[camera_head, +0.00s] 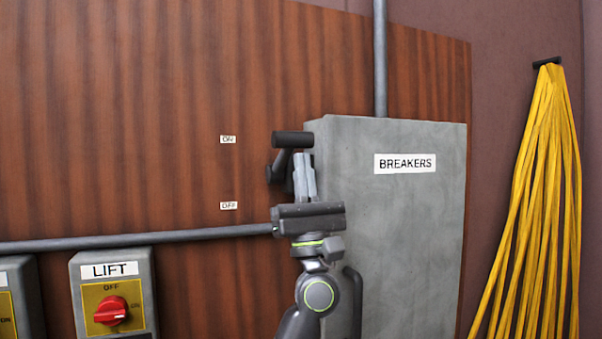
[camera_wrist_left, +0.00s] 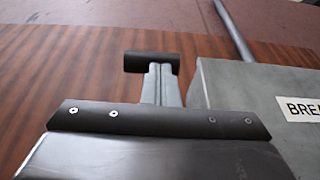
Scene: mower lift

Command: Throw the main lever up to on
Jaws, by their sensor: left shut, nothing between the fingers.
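The main lever (camera_head: 293,140) is a dark bar handle on a short arm at the left side of the grey breaker box (camera_head: 420,220). Its handle is level with the ON label (camera_head: 228,139), well above the OFF label (camera_head: 229,205). My left gripper (camera_head: 302,158) is shut and empty, its fingers pointing up just below the handle. They hide part of the lever's arm. In the left wrist view the handle (camera_wrist_left: 152,62) lies across the tips of the fingers (camera_wrist_left: 158,72). I cannot tell whether they touch. My right gripper is not in view.
A LIFT switch box (camera_head: 113,290) with a red knob is at the lower left. A grey conduit (camera_head: 140,240) runs level above it. A yellow cable (camera_head: 540,190) hangs from a hook at right.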

